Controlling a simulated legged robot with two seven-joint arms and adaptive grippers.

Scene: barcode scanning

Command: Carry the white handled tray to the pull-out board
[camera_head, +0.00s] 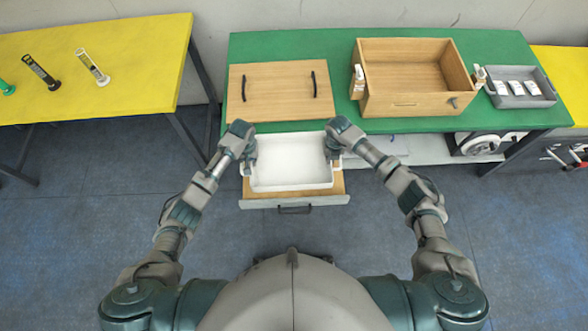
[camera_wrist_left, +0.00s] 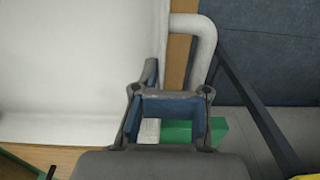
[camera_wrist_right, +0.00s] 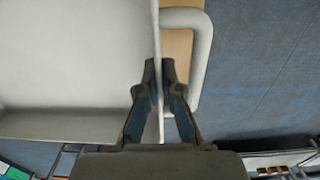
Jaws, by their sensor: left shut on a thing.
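The white handled tray (camera_head: 291,182) is empty and level between my two grippers. It is over the pull-out board (camera_head: 270,203), which extends from under the green table. I cannot tell whether the tray touches the board. My left gripper (camera_head: 247,162) is shut on the tray at its left side, and the tray's handle (camera_wrist_left: 205,40) shows beside it in the left wrist view. My right gripper (camera_head: 334,158) is at the right side; in the right wrist view its fingers (camera_wrist_right: 161,80) close on the tray's side wall, next to the handle (camera_wrist_right: 204,55).
The green table (camera_head: 300,45) holds a wooden board with two black handles (camera_head: 278,92), an open wooden box (camera_head: 405,85) and a grey tray with white packets (camera_head: 540,98). The floor nearby is clear.

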